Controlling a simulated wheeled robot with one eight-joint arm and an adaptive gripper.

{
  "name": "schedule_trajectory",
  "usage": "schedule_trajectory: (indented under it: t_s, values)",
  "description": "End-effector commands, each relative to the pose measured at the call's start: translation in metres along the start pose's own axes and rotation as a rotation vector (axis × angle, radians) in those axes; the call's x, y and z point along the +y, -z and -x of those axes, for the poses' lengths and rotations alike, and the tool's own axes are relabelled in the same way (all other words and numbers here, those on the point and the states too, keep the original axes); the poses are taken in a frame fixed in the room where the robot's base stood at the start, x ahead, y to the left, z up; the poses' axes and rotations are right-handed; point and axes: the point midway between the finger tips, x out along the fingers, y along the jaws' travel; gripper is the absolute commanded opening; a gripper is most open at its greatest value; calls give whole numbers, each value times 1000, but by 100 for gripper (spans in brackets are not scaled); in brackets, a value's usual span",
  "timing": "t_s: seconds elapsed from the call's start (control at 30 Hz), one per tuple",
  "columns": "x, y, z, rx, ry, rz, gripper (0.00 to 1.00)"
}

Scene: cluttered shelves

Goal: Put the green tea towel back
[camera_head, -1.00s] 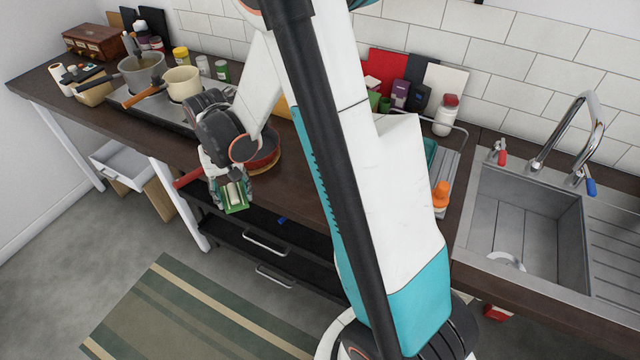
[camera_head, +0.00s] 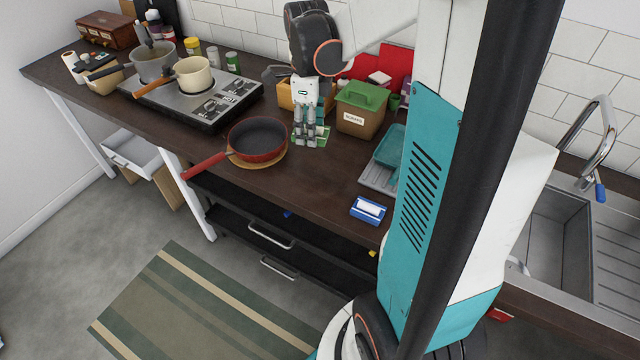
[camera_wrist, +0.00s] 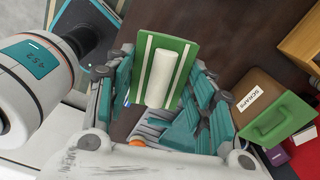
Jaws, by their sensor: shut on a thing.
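The green tea towel (camera_head: 322,132) is a flat green rectangle with white stripes. In the wrist view the towel (camera_wrist: 188,62) is between the fingers, with a white rounded bar down its middle. My gripper (camera_head: 305,132) is shut on it and points down over the dark counter, between the red pan and the green-lidded brown box. Whether the towel touches the counter cannot be told. My fingers hide part of it.
A red pan (camera_head: 257,141) is left of my gripper, its handle past the counter's front edge. A brown box (camera_head: 358,118) with a green lid is close on the right, a yellow-orange box (camera_head: 287,97) behind. A blue-white item (camera_head: 368,210) lies near the front edge.

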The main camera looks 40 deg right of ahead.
Motion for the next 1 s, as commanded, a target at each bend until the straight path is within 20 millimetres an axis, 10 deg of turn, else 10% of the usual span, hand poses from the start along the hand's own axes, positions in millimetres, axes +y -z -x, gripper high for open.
schedule_trajectory:
  t_s: [0.33, 1.0]
  values:
    - [-7, 22, 7, 0, 0, -278, 23]
    - [-6, 22, -136, 0, 1, -277, 23]
